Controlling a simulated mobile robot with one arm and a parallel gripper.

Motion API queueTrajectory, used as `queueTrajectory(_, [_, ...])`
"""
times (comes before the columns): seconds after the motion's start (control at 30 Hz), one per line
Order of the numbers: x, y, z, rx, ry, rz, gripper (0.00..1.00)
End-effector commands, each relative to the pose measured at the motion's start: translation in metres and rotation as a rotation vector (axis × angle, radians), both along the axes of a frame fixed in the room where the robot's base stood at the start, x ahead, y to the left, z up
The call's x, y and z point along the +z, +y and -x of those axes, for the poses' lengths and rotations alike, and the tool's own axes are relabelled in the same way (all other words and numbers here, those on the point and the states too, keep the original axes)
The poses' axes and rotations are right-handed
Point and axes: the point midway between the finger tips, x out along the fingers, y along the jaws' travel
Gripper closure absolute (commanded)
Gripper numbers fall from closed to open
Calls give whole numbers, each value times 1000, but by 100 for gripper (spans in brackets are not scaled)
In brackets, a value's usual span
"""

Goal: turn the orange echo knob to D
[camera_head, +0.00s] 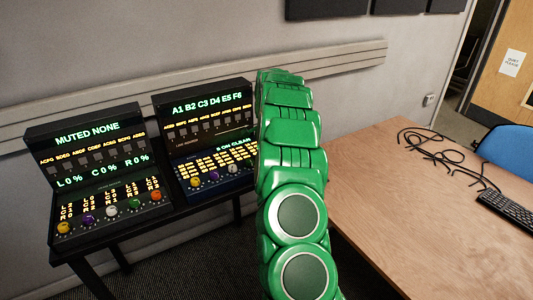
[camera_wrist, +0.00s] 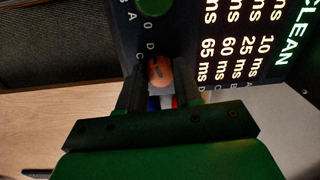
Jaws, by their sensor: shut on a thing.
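The orange echo knob (camera_wrist: 160,72) shows in the wrist view between the two dark fingers of my gripper (camera_wrist: 160,85), which is shut on it. Small letters stand on the dark panel beside the knob, but I cannot tell which one it points to. It is on the right console (camera_head: 205,125), whose lit display ends in "CLEAN" in the wrist view. In the head view my green arm hides this knob and my gripper.
A green knob (camera_wrist: 155,6) is close beside the orange one. The left console (camera_head: 95,165) has its own row of knobs, including another orange knob (camera_head: 156,195). A wooden table (camera_head: 400,220) with black cables (camera_head: 440,150) and a keyboard (camera_head: 508,208) stands right of my arm.

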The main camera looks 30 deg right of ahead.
Motion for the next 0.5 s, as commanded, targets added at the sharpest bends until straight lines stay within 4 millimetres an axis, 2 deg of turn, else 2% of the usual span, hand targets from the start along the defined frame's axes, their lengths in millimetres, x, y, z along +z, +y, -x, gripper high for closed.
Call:
queueTrajectory(0.4, [-1, 1, 0, -7, 1, -1, 97])
queueTrajectory(0.43, [-1, 1, 0, -7, 1, -1, 65])
queueTrajectory(0.5, [-1, 1, 0, -7, 0, -1, 54])
